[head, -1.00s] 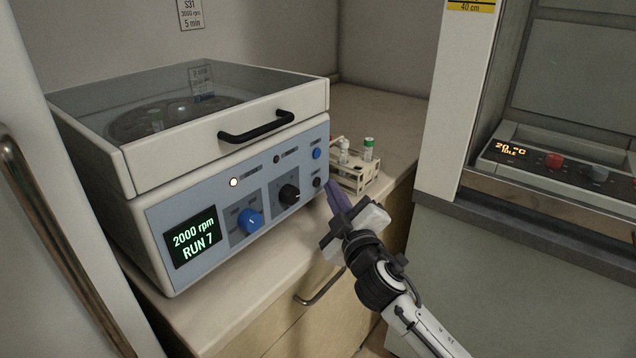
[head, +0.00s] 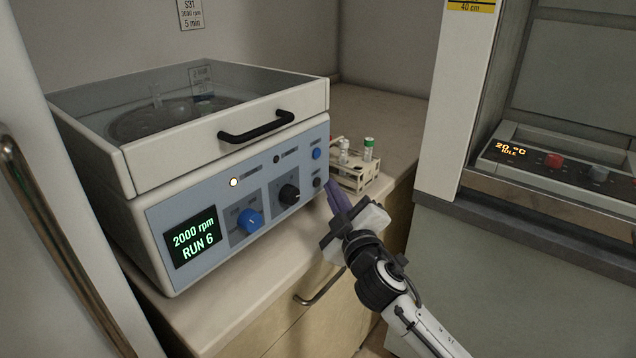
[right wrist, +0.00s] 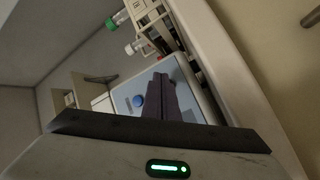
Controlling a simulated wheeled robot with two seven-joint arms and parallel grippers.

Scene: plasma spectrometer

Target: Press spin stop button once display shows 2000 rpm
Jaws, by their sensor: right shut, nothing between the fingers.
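The centrifuge (head: 130,215) stands on the bench at left with its glass-topped lid closed. Its display (head: 194,237) reads 2000 rpm and RUN 6. The panel has a lit lamp (head: 234,182), a blue knob (head: 250,220), a black knob (head: 289,194), a blue button (head: 317,154) and a dark button (head: 318,182) near its right edge. The panel labels are too small to read. My right gripper (head: 333,187) is shut and empty, its fingertips just right of the dark button. In the right wrist view the shut fingers (right wrist: 158,90) point at the panel, beside a blue button (right wrist: 138,100); contact cannot be told. My left gripper is not in view.
A tube rack (head: 352,178) with capped tubes stands on the bench right of the centrifuge, close behind my right gripper. A fume hood (head: 560,175) with a 20 °C IDLE device (head: 560,160) is at right. A pale door with a handle (head: 40,220) borders the left.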

